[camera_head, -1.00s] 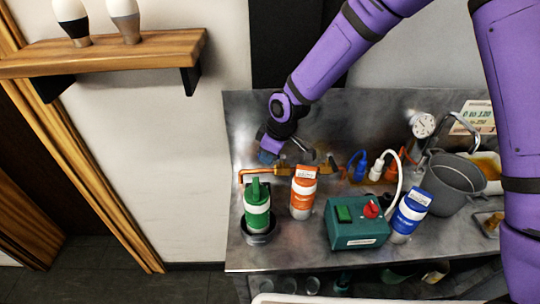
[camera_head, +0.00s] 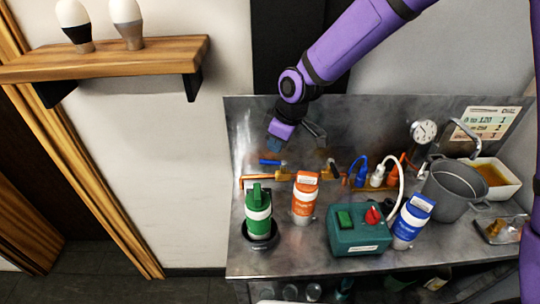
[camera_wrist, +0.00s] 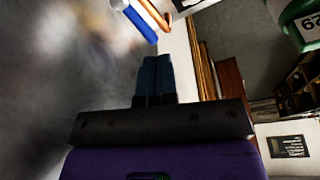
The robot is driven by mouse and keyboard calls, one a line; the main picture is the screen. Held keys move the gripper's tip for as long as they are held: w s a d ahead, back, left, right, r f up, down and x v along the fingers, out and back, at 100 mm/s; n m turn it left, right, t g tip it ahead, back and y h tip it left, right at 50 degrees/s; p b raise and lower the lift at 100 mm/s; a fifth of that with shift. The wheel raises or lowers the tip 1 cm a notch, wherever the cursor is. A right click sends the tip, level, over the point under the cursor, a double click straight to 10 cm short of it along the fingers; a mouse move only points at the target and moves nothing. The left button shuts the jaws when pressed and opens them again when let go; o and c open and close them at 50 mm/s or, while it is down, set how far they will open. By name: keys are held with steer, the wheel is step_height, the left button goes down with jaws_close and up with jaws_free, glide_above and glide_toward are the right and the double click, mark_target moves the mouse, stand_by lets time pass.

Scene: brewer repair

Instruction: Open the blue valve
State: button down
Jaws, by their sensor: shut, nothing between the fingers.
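The blue valve handle (camera_head: 270,162) sits at the left part of the copper pipe (camera_head: 256,178) along the back of the steel counter. The handle lies roughly parallel to the pipe. My gripper (camera_head: 274,146) is just above the handle and apart from it, pointing down. In the wrist view the blue handle (camera_wrist: 139,24) shows at the top, beyond my shut, empty fingertips (camera_wrist: 156,60), with a stretch of the orange-brown pipe (camera_wrist: 154,14) beside it.
A green-and-white bottle (camera_head: 258,217), an orange-and-white bottle (camera_head: 304,198), a teal switch box (camera_head: 358,238) and a blue-and-white bottle (camera_head: 410,224) stand in front of the pipe. A grey pot (camera_head: 452,190) is at the right. A wooden shelf (camera_head: 110,56) is on the left wall.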

steer(key=v, duration=0.3)
steer(key=shift+d+r, duration=0.2)
steer(key=shift+r, duration=0.1)
steer(key=s+d+r+m+t+h, duration=0.1)
steer(key=s+d+r+m, duration=0.25)
steer(key=d+r, duration=0.55)
steer(key=s+d+r+m+t+h, duration=0.2)
steer(key=s+d+r+m, duration=0.15)
steer(key=d+r, duration=0.45)
steer(key=s+d+r+m, duration=0.2)
steer(key=s+d+m, duration=0.2)
steer(key=s+d, duration=0.3)
steer(key=s+d+r+m+t, duration=0.1)
steer(key=s+d+m, duration=0.3)
steer(key=s+d, duration=0.4)
steer(key=s+r, duration=0.1)
steer(key=s, duration=0.1)
steer(key=shift+s+d+r, duration=0.25)
steer(key=shift+s+r, duration=0.05)
steer(key=shift+s, duration=0.1)
